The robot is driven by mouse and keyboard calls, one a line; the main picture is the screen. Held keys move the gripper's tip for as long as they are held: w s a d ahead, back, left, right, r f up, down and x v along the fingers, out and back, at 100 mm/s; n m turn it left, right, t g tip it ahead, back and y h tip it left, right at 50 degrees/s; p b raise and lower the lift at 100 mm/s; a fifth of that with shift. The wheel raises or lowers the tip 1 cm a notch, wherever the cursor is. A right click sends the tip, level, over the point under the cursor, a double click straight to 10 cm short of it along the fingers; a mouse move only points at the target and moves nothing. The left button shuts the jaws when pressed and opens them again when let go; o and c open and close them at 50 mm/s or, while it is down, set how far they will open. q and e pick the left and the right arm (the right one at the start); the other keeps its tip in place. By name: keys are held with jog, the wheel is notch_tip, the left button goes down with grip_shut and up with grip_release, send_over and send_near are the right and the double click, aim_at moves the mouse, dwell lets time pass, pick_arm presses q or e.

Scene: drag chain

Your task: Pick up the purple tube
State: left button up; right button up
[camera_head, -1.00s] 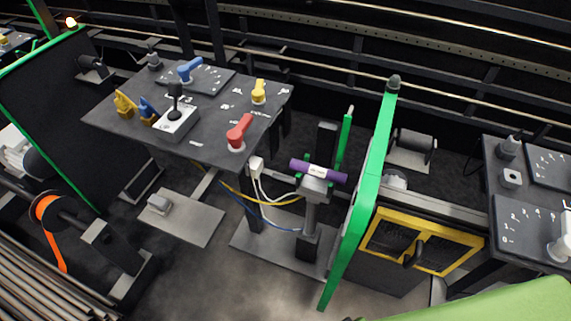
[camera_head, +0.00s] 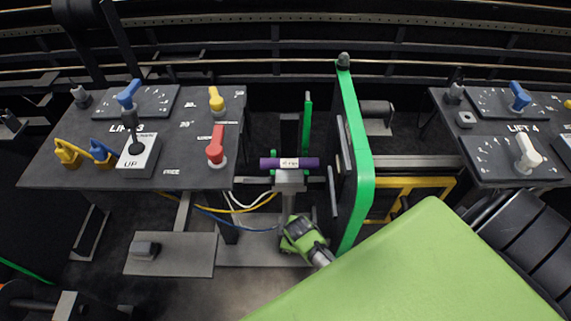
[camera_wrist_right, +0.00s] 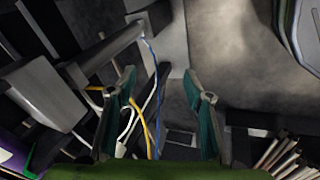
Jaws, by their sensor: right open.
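The purple tube (camera_head: 305,163) with a white label lies level across the top of a grey post (camera_head: 290,181), just left of the green-edged panel. My right gripper (camera_head: 290,225) is below and in front of the tube, close to the post, and does not touch the tube. In the right wrist view its two fingers (camera_wrist_right: 160,95) are apart with nothing held between them. A purple piece (camera_wrist_right: 12,155), likely the tube, shows at that view's lower left edge. My left gripper is not in view.
A green-edged panel (camera_head: 357,150) stands right of the tube. A control table (camera_head: 190,120) with levers is on the left, another (camera_head: 490,150) on the right. Blue, yellow and white cables (camera_head: 235,210) hang left of the post. My green arm fills the lower right.

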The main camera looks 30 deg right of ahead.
jog(key=w+d+r+n+t+h, duration=0.1)
jog(key=w+d+r+n, duration=0.15)
jog(key=w+r, duration=0.75)
jog(key=h, duration=0.1)
send_near(294, 163)
jog(key=shift+n+t, duration=0.3)
jog(key=shift+n, duration=0.05)
jog(key=x, duration=0.5)
jog(key=shift+d, duration=0.1)
jog(key=shift+x, duration=2.65)
jog(key=shift+s+f, duration=0.15)
jog(key=shift+s, duration=0.05)
grip_shut()
